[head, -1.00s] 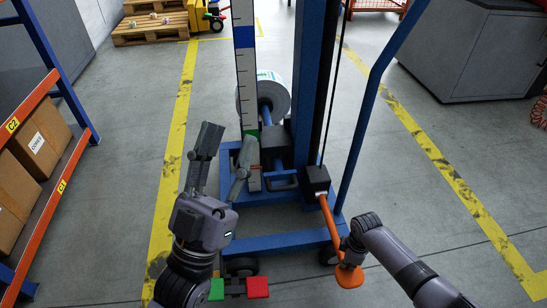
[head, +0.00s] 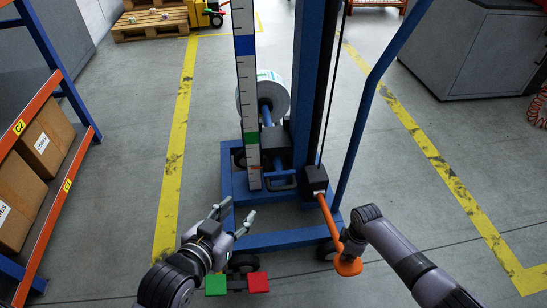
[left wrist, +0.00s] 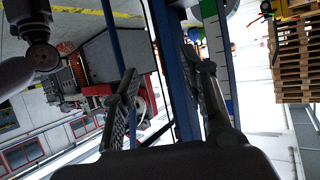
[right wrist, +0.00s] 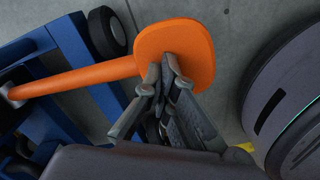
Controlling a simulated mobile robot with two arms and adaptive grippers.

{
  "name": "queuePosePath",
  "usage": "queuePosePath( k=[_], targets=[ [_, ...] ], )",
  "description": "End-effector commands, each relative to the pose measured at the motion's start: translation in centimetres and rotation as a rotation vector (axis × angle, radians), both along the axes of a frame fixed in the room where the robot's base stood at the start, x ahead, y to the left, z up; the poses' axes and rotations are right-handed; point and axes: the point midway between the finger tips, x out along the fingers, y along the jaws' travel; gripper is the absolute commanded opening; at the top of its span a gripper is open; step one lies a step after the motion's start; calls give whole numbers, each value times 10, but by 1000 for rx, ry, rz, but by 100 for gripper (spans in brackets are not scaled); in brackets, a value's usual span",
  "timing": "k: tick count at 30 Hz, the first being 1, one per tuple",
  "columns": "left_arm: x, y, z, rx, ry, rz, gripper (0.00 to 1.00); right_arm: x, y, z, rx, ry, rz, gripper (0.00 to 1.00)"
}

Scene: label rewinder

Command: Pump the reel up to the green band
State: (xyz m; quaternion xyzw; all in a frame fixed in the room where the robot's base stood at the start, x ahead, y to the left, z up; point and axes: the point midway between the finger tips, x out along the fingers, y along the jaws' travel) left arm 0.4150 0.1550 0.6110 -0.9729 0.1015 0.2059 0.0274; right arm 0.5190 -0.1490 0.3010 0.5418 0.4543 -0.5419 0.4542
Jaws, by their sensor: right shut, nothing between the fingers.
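The pale reel (head: 275,92) sits on a blue spindle behind the white scale post (head: 249,112). The green band (head: 252,138) is low on the scale, with a blue band (head: 244,45) higher up. The orange pump handle (head: 328,222) slopes from a dark block on the blue lifter to a broad orange pad. My right gripper (right wrist: 165,72) is shut and empty, its fingertips against or just over the orange pad (right wrist: 175,45); I cannot tell if they touch. My left gripper (head: 233,217) is open and empty, in front of the lifter's base.
A green pedal (head: 216,286) and a red pedal (head: 258,283) are at the lifter's near end. An orange-and-blue shelf (head: 55,165) with boxes stands at the left. A grey cabinet (head: 480,50) stands at back right.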

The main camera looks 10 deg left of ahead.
Motion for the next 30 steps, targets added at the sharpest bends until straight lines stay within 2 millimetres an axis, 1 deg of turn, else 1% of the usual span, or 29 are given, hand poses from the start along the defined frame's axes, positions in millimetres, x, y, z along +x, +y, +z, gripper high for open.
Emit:
queuePosePath(
  k=[1,6,12,17,22,24,27,30],
  targets=[
    [-6,3,-6,13,54,4,40,-2,-1,4,-1,4,0,0],
    [-30,14,-34,54,234,17,40,-2,-1,11,-1,4,0,0],
    [-64,26,-58,99,435,31,40,-2,-1,20,-1,3,0,0],
    [-95,36,-73,133,595,44,40,-2,-1,27,-1,3,0,0],
    [-132,48,-83,168,767,57,40,-2,-1,34,-1,3,0,0],
    [-136,49,-76,173,798,57,40,-1,-1,53,-2,2,0,0],
    [-139,50,-78,178,825,59,40,-2,-1,60,-1,3,0,0],
    [-140,50,-81,179,834,60,40,-2,-1,61,-2,2,0,0]
  ],
)
